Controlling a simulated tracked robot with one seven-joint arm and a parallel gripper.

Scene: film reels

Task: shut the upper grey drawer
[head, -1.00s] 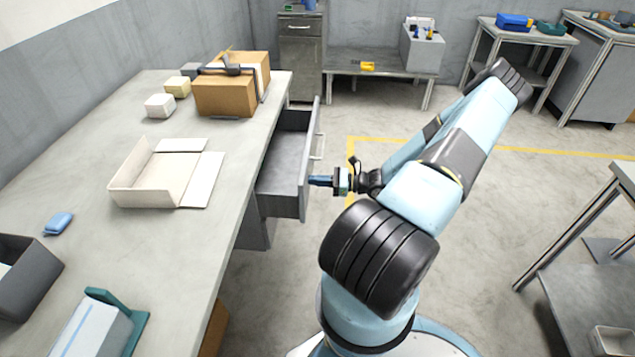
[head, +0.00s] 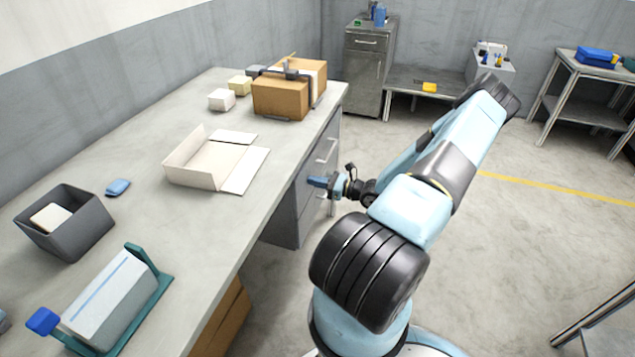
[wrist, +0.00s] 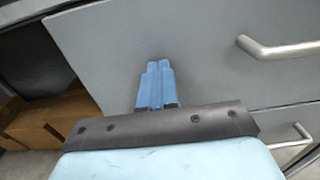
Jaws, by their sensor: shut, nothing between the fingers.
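The upper grey drawer (head: 318,162) is under the right side of the workbench, and its front looks flush with the cabinet in the head view. Its front panel (wrist: 190,60) fills much of the wrist view, with a bar handle (wrist: 278,47) at the right. My gripper (head: 318,181) is shut and empty, with its blue fingers pointing at the drawer front, left of the handle. The fingertips (wrist: 155,68) are at or very near the panel; I cannot tell if they touch. A lower drawer's handle (wrist: 290,136) shows below.
The workbench (head: 230,215) carries an open carton (head: 200,170), a brown box (head: 280,98), a grey bin (head: 85,235) and a teal-framed item (head: 115,300). Cardboard boxes (wrist: 50,120) sit under the bench, left of the drawers. The floor (head: 510,240) on the right is clear.

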